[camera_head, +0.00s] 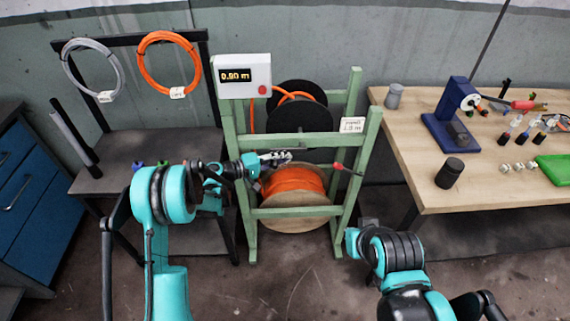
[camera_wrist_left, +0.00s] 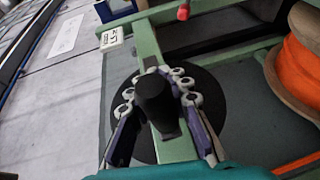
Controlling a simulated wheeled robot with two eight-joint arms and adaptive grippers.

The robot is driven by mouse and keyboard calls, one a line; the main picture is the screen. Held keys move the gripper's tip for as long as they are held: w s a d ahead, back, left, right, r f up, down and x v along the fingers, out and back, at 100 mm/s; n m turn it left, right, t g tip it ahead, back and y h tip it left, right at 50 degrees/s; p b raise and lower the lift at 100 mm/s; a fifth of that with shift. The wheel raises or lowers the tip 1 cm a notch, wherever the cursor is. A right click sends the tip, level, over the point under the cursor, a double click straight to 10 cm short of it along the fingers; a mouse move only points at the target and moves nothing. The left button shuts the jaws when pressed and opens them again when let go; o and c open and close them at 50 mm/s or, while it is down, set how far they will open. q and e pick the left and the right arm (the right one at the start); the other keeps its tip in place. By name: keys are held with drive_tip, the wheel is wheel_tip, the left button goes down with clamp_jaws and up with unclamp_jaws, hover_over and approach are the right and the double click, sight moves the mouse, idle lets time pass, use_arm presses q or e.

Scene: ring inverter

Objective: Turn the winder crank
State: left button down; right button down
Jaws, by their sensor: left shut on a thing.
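The winder is a green frame (camera_head: 365,140) with a black reel (camera_head: 300,118) at the top and an orange-wound spool (camera_head: 293,183) below. My left gripper (camera_head: 276,157) reaches in from the left at the front of the frame. In the left wrist view its fingers (camera_wrist_left: 158,95) are shut around a black knob-like crank handle (camera_wrist_left: 155,100), with a black disc (camera_wrist_left: 212,95) behind. The orange spool (camera_wrist_left: 300,62) shows at the right there. The handle is hidden by the gripper in the head view.
A white display box (camera_head: 243,76) on the frame reads about 0.90 m. A red-tipped lever (camera_head: 338,167) sticks out on the frame's right. A wooden bench (camera_head: 425,130) with tools stands at right. Orange (camera_head: 168,64) and grey (camera_head: 92,70) cable coils hang on a rack at left.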

use_arm(q)
drive_tip(key=shift+r, duration=0.1)
idle(0.3)
drive_tip(key=c, duration=1.3)
unclamp_jaws()
drive_tip(key=v, duration=1.2)
drive_tip(key=shift+r, duration=0.2)
